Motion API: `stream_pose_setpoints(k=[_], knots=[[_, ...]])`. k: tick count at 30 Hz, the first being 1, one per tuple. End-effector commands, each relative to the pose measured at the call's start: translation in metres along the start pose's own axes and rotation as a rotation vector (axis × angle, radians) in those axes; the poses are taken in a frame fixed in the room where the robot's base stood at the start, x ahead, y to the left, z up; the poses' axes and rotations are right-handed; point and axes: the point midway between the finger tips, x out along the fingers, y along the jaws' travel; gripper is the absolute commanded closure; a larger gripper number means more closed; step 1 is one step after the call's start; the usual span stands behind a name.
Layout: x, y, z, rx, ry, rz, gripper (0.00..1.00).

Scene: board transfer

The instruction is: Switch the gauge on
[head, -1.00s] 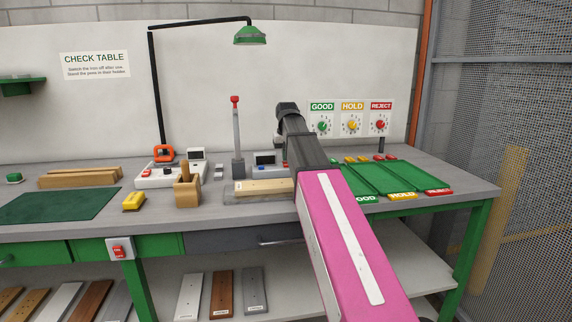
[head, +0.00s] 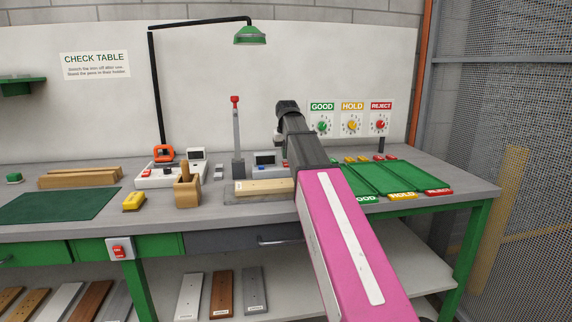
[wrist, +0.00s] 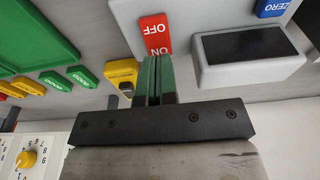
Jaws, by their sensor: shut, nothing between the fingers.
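The gauge is a light grey unit with a dark, blank screen (wrist: 249,46) in the wrist view; in the head view the gauge (head: 265,162) stands behind a wooden board (head: 264,187), partly hidden by my arm. A red rocker switch (wrist: 154,30), marked OFF and ON, lies beside the screen in the wrist view. My gripper (wrist: 154,62) is shut and empty, its fingertips at the ON end of the switch. I cannot tell whether they touch it. In the head view my arm hides the fingers.
A blue ZERO button (wrist: 272,8) sits beyond the screen. A yellow block (wrist: 122,74) is close left of the fingers. Green trays (head: 408,176) lie right of my arm, and a grey post with a red knob (head: 236,125) stands left of the gauge.

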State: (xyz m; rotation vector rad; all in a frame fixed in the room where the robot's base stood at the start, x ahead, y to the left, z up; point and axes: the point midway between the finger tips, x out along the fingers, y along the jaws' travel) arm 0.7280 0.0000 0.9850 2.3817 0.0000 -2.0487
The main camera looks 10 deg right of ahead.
Motion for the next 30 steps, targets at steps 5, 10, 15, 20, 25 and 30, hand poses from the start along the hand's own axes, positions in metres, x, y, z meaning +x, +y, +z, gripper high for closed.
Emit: stream_pose_setpoints(k=[5, 10, 15, 20, 25, 30], knots=[[-0.013, 0.0, -0.002, 0.0, 0.0, 0.0, 1.0], [-0.025, 0.0, -0.004, 0.0, 0.001, 0.0, 1.0], [-0.036, 0.0, -0.006, 0.0, 0.0, 0.0, 1.0], [-0.047, 0.0, -0.008, 0.0, 0.001, 0.0, 1.0], [-0.055, 0.0, -0.009, 0.0, 0.0, 0.0, 1.0], [-0.055, 0.0, -0.008, 0.0, 0.0, 0.0, 1.0]])
